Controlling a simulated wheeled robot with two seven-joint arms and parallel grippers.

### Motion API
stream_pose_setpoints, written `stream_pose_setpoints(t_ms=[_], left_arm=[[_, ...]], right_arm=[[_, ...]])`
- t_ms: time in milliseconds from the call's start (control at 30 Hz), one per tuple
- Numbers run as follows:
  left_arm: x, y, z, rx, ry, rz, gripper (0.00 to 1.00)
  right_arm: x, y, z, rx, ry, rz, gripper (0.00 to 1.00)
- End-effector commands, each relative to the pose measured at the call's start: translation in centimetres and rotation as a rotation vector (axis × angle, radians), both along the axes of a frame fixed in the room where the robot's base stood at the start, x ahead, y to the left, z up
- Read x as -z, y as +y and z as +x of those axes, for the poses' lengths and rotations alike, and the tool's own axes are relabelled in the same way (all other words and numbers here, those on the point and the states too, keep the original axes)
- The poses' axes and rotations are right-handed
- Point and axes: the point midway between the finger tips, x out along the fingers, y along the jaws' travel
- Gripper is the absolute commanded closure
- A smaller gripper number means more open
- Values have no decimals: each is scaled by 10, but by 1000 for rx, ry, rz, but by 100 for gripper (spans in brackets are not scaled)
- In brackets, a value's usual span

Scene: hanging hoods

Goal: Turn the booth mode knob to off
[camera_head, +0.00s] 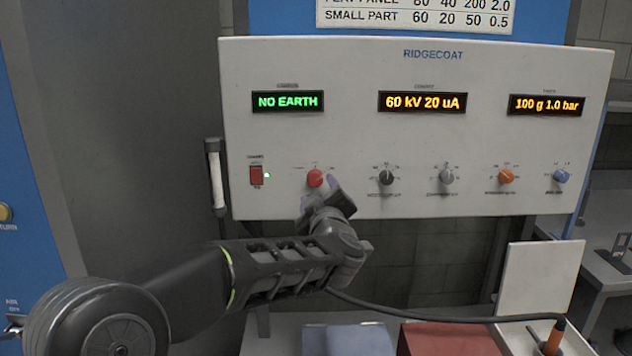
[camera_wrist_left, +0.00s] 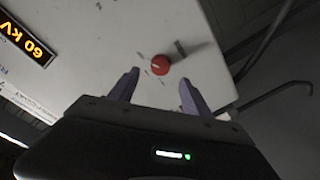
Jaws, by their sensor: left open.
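The control panel (camera_head: 340,130) is white, with a row of knobs along its lower part. A red knob (camera_head: 315,178) sits below the green NO EARTH display; its small labels are unreadable, so I cannot confirm it is the booth mode knob. My left gripper (camera_head: 318,195) is just below and in front of it, and hides part of the panel's lower edge. In the left wrist view the red knob (camera_wrist_left: 160,65) shows just beyond the gap between the open purple-grey fingers of my left gripper (camera_wrist_left: 158,77). The fingers appear apart from it. My right gripper is not in view.
A white handle (camera_head: 215,178) stands at the panel's left edge.

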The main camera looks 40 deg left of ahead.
Motion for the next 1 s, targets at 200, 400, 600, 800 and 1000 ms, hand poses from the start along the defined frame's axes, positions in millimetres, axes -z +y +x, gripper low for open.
stream_pose_setpoints(t_ms=[200,400,600,800,1000], left_arm=[[-1,23,25,-2,3,1,43],[-1,39,44,-1,2,1,43],[0,44,49,0,1,1,43],[0,44,49,1,0,1,46],[0,43,49,1,0,1,63]], right_arm=[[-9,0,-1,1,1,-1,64],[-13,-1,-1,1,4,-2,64],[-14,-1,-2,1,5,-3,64],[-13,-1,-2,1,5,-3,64],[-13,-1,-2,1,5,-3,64]])
